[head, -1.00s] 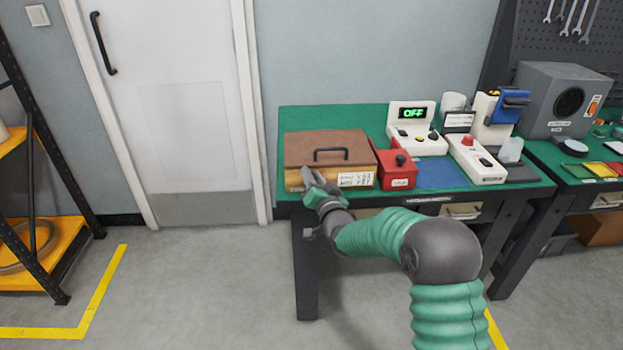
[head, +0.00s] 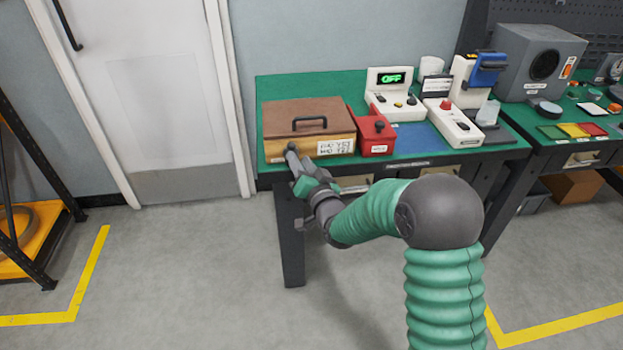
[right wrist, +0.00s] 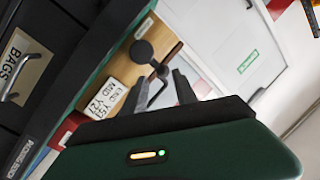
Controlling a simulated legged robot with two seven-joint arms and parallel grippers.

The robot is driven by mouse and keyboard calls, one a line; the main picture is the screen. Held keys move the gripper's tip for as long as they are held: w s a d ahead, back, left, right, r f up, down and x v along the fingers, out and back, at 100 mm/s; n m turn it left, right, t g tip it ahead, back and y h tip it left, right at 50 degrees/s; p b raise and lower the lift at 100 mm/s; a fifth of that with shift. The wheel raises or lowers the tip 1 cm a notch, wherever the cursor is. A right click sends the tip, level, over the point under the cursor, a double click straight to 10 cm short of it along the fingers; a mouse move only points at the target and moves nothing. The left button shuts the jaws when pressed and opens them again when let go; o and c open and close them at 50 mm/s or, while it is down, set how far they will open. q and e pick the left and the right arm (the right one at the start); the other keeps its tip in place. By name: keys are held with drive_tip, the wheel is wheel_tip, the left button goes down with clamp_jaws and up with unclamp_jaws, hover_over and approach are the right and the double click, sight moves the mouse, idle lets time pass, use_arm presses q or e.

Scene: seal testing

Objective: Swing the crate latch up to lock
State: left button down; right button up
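The crate (head: 335,148) is a light wooden box with a brown lid, a dark top handle and a white label. It stands at the left end of the green bench. My right gripper (head: 291,150) is at the left part of its front face. In the right wrist view, the crate front (right wrist: 168,38) carries a dark latch (right wrist: 142,51) with a round disc and a bent rod. The rod reaches between the two fingers of my right gripper (right wrist: 160,88), which stand apart. Contact with the rod cannot be told. My left gripper is out of view.
A red box (head: 376,136) with a black knob stands close to the right of the crate. White testers (head: 395,104) and a blue mat (head: 420,136) lie further right. The bench (head: 262,110) has drawers below its front edge. Floor in front is clear.

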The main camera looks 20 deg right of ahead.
drive_tip(key=s, duration=1)
drive_tip(key=shift+a+f+p, duration=0.15)
drive_tip(key=shift+a+p, duration=0.1)
drive_tip(key=shift+p, duration=0.1)
drive_tip(key=s+a+f+n+g+y, duration=0.1)
drive_tip(key=s+a+f+n+g, duration=0.25)
drive_tip(key=s+f+g, duration=0.5)
drive_tip(key=s+a+f+n+g, duration=0.35)
drive_tip(key=s+f+g, duration=0.25)
drive_tip(key=s, duration=0.6)
drive_tip(key=w+r+p+v, duration=0.1)
drive_tip(key=w+p+v, duration=0.2)
drive_tip(key=p+v, duration=1.6)
drive_tip(key=shift+d+r+g+p, duration=0.3)
drive_tip(key=shift+g+p, duration=0.1)
drive_tip(key=shift+g, duration=0.05)
